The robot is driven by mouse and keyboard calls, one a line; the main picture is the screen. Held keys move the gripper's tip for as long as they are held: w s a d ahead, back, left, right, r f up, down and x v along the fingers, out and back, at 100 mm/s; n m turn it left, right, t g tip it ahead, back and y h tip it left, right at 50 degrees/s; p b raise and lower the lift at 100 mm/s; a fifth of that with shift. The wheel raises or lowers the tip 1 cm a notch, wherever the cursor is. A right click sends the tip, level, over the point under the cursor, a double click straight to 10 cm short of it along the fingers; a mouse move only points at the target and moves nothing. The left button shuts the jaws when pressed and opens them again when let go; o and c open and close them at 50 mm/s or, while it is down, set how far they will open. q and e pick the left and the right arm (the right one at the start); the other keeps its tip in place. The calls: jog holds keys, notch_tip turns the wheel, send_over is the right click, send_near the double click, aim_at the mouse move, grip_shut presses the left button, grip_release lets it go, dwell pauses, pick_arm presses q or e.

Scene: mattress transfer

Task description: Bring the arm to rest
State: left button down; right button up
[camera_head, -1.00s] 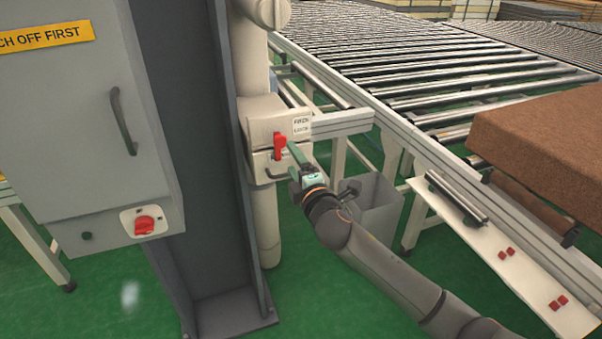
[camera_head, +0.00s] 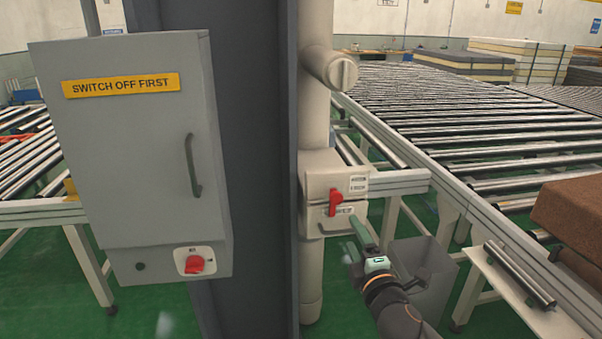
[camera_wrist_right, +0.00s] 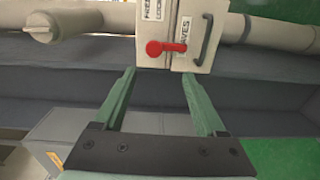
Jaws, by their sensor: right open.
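My right gripper (camera_head: 360,240) is in the lower middle of the head view, just below and right of a beige box on a pipe. In the right wrist view its two green fingers (camera_wrist_right: 158,98) are spread apart with nothing between them. The box's red lever (camera_wrist_right: 166,48) lies beyond the fingertips, apart from them. In the head view the red lever (camera_head: 335,202) stands on the front of the beige box (camera_head: 352,165). My left gripper is in neither view.
A grey cabinet (camera_head: 130,150) with a red rotary switch (camera_head: 194,264) and a "SWITCH OFF FIRST" label stands left of a dark column (camera_head: 250,130). A grey bin (camera_head: 425,280) is right behind my right arm. A roller conveyor (camera_head: 470,130) and a brown block (camera_head: 575,215) fill the right.

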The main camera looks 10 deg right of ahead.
jog(key=s+a+f+m+g+y, duration=0.1)
jog(key=s+f+m+g, duration=0.15)
jog(key=f, duration=0.45)
jog(key=s+a+f+m+g, duration=0.1)
jog(key=s+f+m, duration=0.1)
jog(key=s+f, duration=0.3)
jog(key=s+f+m+g, duration=0.5)
jog(key=s+f+m, duration=0.6)
jog(key=s+f, duration=0.8)
jog(key=s, duration=0.3)
jog(key=shift+s+f+m+y, duration=0.35)
jog(key=shift+s+f+y, duration=0.05)
